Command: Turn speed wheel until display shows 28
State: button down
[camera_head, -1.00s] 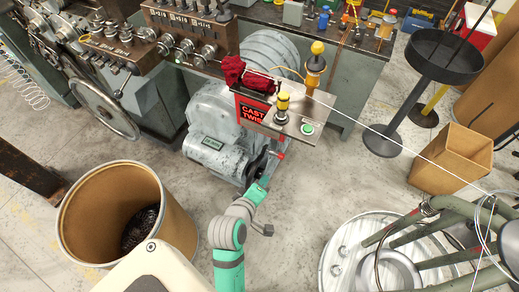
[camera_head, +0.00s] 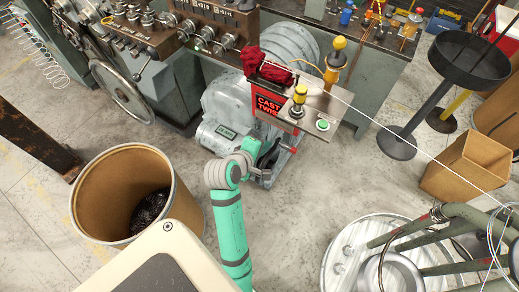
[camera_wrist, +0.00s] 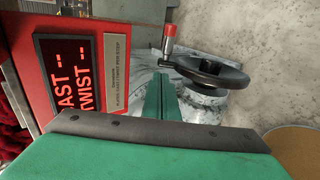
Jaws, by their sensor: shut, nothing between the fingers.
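The speed wheel (camera_wrist: 225,76) is a black handwheel with a red handle (camera_wrist: 169,40), low in front of the machine, right of the red panel. In the head view the red handle (camera_head: 293,150) shows, but my arm partly hides the wheel. Contact cannot be told.
A yellow-capped button (camera_head: 299,96) and a green button (camera_head: 323,125) sit on the panel's top, near a red cloth (camera_head: 266,68). A wire runs from there to the right. A brown drum (camera_head: 84,212) stands at left, a round metal reel (camera_head: 340,245) at right.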

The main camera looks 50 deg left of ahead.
aim_at(276, 140)
jog(key=x, duration=0.5)
jog(key=shift+w+f, duration=0.15)
jog(key=shift+w, duration=0.15)
jog(key=shift+w+a+f, duration=0.2)
jog(key=shift+w+f, duration=0.1)
jog(key=shift+f, duration=0.1)
